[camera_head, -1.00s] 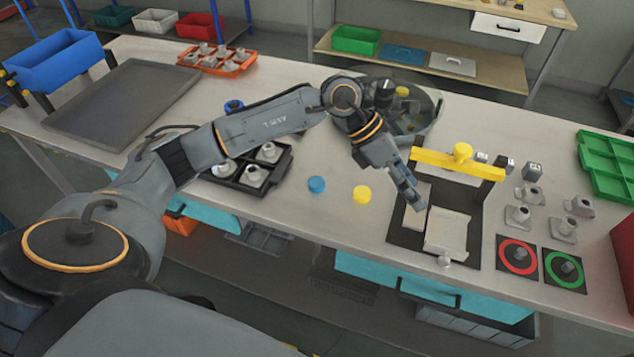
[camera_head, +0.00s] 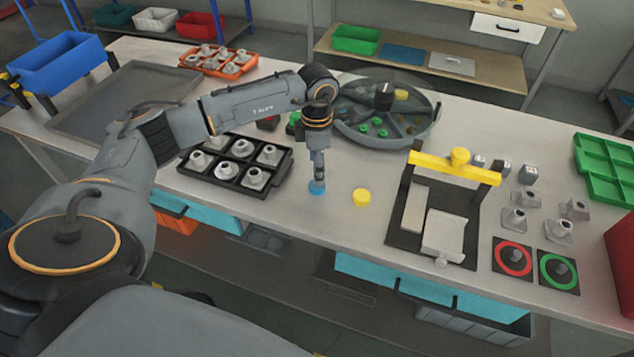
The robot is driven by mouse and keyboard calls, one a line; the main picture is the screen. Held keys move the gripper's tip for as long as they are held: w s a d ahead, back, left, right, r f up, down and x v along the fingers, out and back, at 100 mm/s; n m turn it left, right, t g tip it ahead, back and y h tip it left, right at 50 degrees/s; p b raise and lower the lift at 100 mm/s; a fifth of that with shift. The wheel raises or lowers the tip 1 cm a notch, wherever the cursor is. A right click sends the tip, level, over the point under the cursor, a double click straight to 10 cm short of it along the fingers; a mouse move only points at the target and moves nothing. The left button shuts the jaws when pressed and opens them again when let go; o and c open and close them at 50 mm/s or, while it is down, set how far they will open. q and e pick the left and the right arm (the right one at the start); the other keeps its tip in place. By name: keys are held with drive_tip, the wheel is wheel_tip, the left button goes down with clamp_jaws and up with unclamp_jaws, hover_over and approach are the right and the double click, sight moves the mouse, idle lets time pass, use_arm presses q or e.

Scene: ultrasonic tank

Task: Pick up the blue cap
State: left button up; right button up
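The blue cap (camera_head: 317,188) is on the table near its front edge. My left gripper (camera_head: 318,181) points straight down right over it, with the fingertips at the cap's top. The fingers partly cover the cap, and I cannot tell whether they are around it or only touching it. The finger gap does not show from this side. My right gripper is not in view.
A yellow cap (camera_head: 361,197) stands just right of the blue one. A black tray of grey parts (camera_head: 217,180) lies to the left. A round divided tank (camera_head: 431,128) is behind, and a yellow-handled fixture (camera_head: 455,167) stands to the right.

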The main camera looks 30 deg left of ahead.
use_arm(q)
drive_tip(key=shift+s+f+p, duration=0.1)
drive_tip(key=shift+f+p, duration=0.45)
wheel_tip(320, 180, down, 4)
drive_tip(key=shift+d+r+p, duration=0.1)
drive_tip(key=shift+r+p, duration=0.05)
drive_tip(key=shift+p, duration=0.7)
drive_tip(key=shift+f, duration=0.4)
drive_tip(key=shift+c, duration=0.4)
drive_tip(key=c, duration=0.8)
